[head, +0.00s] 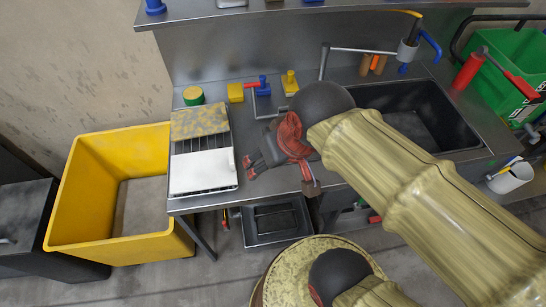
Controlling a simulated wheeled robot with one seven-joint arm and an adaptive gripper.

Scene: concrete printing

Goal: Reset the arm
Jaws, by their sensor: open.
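My arm reaches in from the lower right of the head view, with tan link covers, a dark round joint and a red wrist part. My gripper (252,166) is dark, points left and is open. It appears over the metal counter (215,93), just right of the wire rack. I see nothing between its fingers. The arm hides part of the counter and sink; the gripper's height above the counter is hard to tell.
The rack holds a white slab (203,171) and a mottled yellow-grey slab (199,122). A yellow bin (120,247) stands left. Behind the gripper are a yellow block (236,92) and blue-and-red tools (263,86). A sink (455,118) and green crate (510,75) are right.

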